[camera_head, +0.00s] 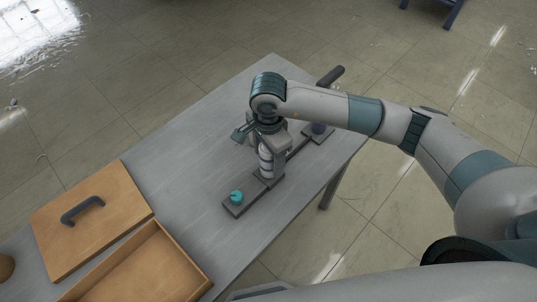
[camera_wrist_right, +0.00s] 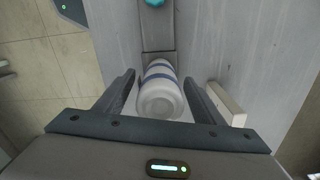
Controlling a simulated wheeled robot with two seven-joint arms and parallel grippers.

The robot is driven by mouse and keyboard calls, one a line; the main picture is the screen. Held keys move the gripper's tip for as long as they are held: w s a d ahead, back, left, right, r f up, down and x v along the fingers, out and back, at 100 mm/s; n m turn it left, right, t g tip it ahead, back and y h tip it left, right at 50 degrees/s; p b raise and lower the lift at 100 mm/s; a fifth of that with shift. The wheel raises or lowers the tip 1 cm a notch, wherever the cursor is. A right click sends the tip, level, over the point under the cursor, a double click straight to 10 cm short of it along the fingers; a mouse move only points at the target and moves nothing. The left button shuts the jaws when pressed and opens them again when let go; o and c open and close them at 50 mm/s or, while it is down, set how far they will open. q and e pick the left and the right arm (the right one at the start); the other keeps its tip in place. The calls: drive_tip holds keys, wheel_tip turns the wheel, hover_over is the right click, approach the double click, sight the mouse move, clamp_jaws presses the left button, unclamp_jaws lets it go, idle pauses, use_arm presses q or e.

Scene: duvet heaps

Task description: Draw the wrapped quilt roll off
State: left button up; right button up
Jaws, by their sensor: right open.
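The wrapped quilt roll (camera_head: 265,158) is a small white cylinder with blue bands. It stands on a dark grey strip (camera_head: 246,200) on the table, partly hidden by my right gripper in the head view. My right gripper (camera_head: 270,152) points down over it and is open. In the right wrist view the roll (camera_wrist_right: 160,90) lies between the two spread fingers (camera_wrist_right: 160,95), with a gap on each side. My left gripper is not in view.
A turquoise knob (camera_head: 236,197) sits on the strip's near end, a dark blue piece (camera_head: 318,129) near its far end. A black handle (camera_head: 330,76) shows at the table's far edge. A wooden lid (camera_head: 110,225) and open wooden box (camera_head: 150,270) lie left. Grey tabletop (camera_head: 185,150) between is clear.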

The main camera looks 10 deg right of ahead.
drive_tip(key=shift+f, duration=0.15)
drive_tip(key=c, duration=1.2)
drive_tip(key=shift+r+p, duration=1)
drive_tip(key=shift+r, duration=1.8)
